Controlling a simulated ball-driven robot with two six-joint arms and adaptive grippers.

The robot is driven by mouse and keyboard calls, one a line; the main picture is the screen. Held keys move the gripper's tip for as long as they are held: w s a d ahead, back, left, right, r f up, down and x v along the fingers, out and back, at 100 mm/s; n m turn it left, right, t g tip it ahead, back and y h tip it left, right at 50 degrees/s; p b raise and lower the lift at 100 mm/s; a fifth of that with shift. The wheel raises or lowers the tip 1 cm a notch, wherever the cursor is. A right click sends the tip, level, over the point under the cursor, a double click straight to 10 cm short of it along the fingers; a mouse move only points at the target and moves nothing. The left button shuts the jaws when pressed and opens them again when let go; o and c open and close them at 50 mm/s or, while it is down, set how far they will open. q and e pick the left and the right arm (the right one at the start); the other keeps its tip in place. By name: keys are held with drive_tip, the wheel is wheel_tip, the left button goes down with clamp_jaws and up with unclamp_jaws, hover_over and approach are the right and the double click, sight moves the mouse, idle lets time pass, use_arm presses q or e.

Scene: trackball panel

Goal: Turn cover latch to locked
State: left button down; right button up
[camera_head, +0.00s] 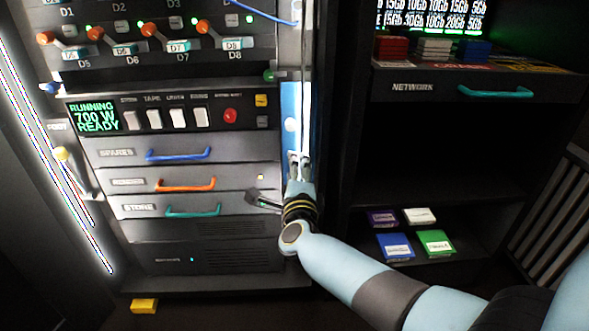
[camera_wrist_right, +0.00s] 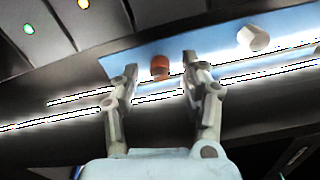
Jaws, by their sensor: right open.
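A narrow blue panel (camera_head: 290,108) stands upright at the right edge of the rack in the head view. It carries a white knob (camera_head: 291,124). In the right wrist view, the blue panel (camera_wrist_right: 215,47) shows an orange-red knob (camera_wrist_right: 160,66) and the white knob (camera_wrist_right: 253,38). I cannot tell for certain which part is the cover latch. My right gripper (camera_head: 299,157) is just below the white knob in the head view. In the wrist view its open fingers (camera_wrist_right: 160,74) straddle the orange-red knob in the picture; contact is not clear. My left gripper is not in view.
Left of the panel are drawers with blue (camera_head: 180,154), orange (camera_head: 186,185) and teal (camera_head: 193,210) handles, below a row of switches (camera_head: 177,117). A dark shelf unit (camera_head: 380,150) stands to the right. A bright light strip (camera_head: 307,75) runs beside the blue panel.

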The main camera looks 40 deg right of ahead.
drive_tip(key=v, duration=1.1)
drive_tip(key=shift+a, duration=0.2)
drive_tip(key=shift+s, duration=0.1)
drive_tip(key=s+a+f+n+g+y+p, duration=0.1)
drive_tip(key=s+f+n+g+y+p, duration=0.55)
drive_tip(key=s+f+n, duration=0.9)
use_arm(q)
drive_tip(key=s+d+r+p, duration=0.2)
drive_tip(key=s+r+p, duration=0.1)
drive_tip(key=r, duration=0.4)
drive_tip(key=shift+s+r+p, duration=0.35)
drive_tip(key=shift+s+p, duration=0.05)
drive_tip(key=shift+p, duration=0.25)
use_arm(e)
drive_tip(key=s+f+n+g, duration=0.2)
drive_tip(key=s+f+n, duration=0.2)
drive_tip(key=s, duration=0.6)
drive_tip(key=s+d+f+n+g+y, duration=0.1)
drive_tip(key=s+f+n+g, duration=0.2)
drive_tip(key=s, duration=0.8)
drive_tip(key=s+d+f+n+g, duration=0.1)
drive_tip(key=s+f+n+g, duration=0.2)
drive_tip(key=s, duration=0.8)
drive_tip(key=shift+s+d+f+n+y, duration=0.25)
drive_tip(key=shift+f+n+y, duration=0.1)
drive_tip(key=shift+f+n, duration=0.55)
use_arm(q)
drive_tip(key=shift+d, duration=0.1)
use_arm(e)
drive_tip(key=shift+g, duration=0.25)
